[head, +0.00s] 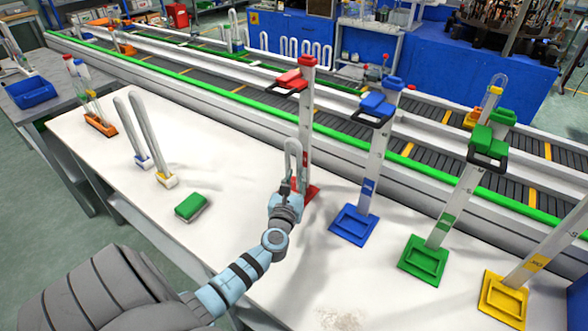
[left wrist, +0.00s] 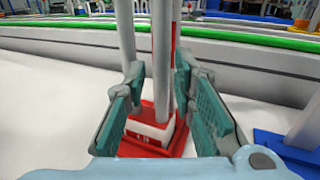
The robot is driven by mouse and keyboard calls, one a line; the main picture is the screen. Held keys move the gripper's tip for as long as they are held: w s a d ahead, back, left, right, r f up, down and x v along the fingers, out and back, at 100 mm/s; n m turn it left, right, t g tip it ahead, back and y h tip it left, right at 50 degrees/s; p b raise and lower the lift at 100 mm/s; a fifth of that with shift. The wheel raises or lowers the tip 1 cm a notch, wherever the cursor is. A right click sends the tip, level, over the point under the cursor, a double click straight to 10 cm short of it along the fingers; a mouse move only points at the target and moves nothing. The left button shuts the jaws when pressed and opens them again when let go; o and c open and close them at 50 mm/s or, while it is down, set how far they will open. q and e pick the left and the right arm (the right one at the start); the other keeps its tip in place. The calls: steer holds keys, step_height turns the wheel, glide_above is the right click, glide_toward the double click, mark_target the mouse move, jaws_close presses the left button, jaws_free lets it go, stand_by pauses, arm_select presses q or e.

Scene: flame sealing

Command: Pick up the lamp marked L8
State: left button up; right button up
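A U-shaped glass lamp (head: 293,150) stands upright in front of the red stand (head: 306,130) in the head view. In the left wrist view the lamp's white tubes (left wrist: 161,60) rise from a white and red base with a small mark too blurred to read for sure. My left gripper (head: 287,186) is low at this lamp. In the left wrist view its teal-padded fingers (left wrist: 160,105) are apart, one on each side of the lamp, with gaps visible. The stand's red foot (left wrist: 165,150) lies around or behind the lamp's base. My right gripper is not in view.
An orange rack (head: 100,124) and a green block (head: 190,206) are nearby. Blue (head: 354,226), green (head: 424,262) and yellow (head: 503,293) stands are at right. A conveyor (head: 240,100) runs behind.

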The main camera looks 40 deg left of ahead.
mark_target(298, 170)
arm_select(q)
steer(key=x, duration=0.4)
steer(key=shift+d+r+b, duration=0.1)
steer(key=shift+b, duration=0.25)
jaws_close()
steer(key=shift+r, duration=0.2)
